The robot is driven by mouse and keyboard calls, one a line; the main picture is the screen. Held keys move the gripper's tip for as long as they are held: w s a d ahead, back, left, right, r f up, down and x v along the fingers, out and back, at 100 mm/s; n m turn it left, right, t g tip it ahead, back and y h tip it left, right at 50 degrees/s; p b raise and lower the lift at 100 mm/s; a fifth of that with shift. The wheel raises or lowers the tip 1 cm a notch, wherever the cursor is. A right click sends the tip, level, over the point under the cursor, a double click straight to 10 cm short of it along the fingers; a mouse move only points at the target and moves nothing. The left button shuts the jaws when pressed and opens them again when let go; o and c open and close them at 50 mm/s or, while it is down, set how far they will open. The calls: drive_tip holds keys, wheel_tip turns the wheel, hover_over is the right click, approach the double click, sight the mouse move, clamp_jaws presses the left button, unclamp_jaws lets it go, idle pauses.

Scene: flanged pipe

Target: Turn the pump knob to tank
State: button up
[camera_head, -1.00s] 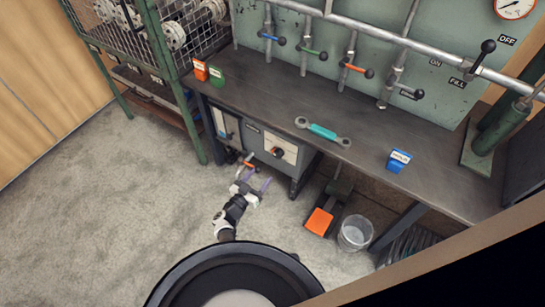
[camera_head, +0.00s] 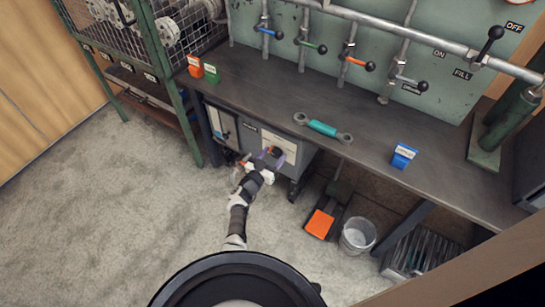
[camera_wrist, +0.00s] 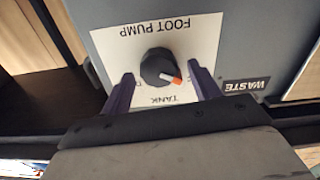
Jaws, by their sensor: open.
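The pump knob (camera_wrist: 158,66) is a round black knob on a white FOOT PUMP plate (camera_wrist: 185,38), which appears upside down in the wrist view. Its white pointer with an orange tip points right and slightly down there. The word TANK (camera_wrist: 160,99) is below the knob in that view. My gripper (camera_wrist: 163,86) is open, with one purple finger on each side of the knob; I cannot tell whether they touch it. In the head view my gripper (camera_head: 270,161) is at the cabinet front and partly covers the plate.
A WASTE label (camera_wrist: 247,85) is beside the plate. An orange foot pedal (camera_head: 319,223) and a bucket (camera_head: 357,236) stand on the floor to the right. The floor at left is clear.

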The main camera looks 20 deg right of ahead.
drive_tip(key=c, duration=1)
drive_tip(key=m, duration=0.6)
drive_tip(key=shift+s+d+f, duration=0.1)
drive_tip(key=shift+s, duration=0.05)
drive_tip(key=m+b, duration=0.1)
drive_tip(key=m, duration=0.4)
drive_tip(key=shift+m, duration=0.4)
drive_tip(key=shift+b, duration=0.3)
drive_tip(key=o, duration=1)
